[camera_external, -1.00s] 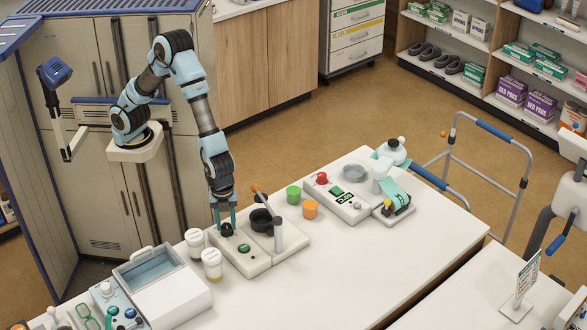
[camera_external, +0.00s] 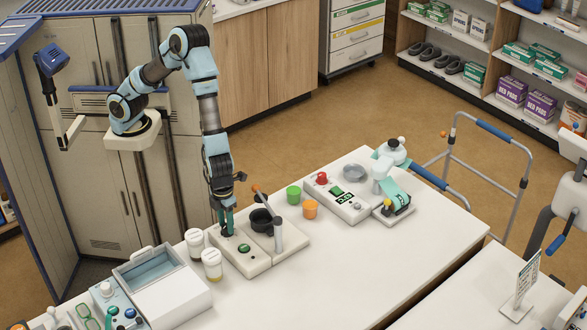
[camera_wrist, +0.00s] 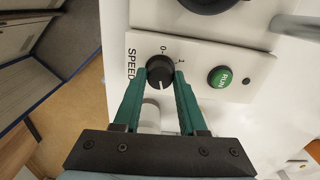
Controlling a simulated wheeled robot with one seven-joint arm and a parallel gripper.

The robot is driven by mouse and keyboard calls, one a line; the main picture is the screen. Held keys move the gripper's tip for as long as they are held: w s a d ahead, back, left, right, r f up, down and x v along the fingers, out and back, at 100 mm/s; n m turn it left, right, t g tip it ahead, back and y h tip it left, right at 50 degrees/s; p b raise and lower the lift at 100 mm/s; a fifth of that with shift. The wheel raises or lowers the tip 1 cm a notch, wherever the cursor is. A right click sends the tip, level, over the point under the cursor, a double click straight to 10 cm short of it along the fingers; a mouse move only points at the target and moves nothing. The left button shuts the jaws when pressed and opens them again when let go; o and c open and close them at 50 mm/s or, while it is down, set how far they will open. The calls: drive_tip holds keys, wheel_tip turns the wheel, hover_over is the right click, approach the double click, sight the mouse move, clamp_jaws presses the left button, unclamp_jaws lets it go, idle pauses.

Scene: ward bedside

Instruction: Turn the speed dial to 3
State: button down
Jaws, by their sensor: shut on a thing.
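The black speed dial (camera_wrist: 160,70) sits on a cream device panel, with "SPEED" printed on its left and the marks 0 and 1 above it in the wrist view. A white pointer line on the dial points down in that picture, between my fingers. Other marks are hidden. My gripper (camera_wrist: 160,82) has its two green fingers closed on the sides of the dial. In the external view my gripper (camera_external: 227,226) reaches down to the left end of the device (camera_external: 252,266). The dial is mostly hidden there.
A green RUN button (camera_wrist: 220,77) is right of the dial. A black bowl (camera_external: 261,219) and a grey post (camera_external: 278,236) stand just behind on the device. Two white-capped jars (camera_external: 211,264) stand close on the left. The table (camera_external: 370,260) is clear to the front right.

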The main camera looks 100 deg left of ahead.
drive_tip(key=shift+m+p, duration=0.75)
drive_tip(key=shift+m, duration=0.85)
drive_tip(key=shift+c, duration=2.3)
unclamp_jaws()
drive_tip(key=shift+r, duration=0.15)
wheel_tip(320, 180, up, 11)
drive_tip(key=b, duration=0.2)
drive_tip(key=shift+f, duration=0.2)
drive_tip(key=shift+a, duration=0.1)
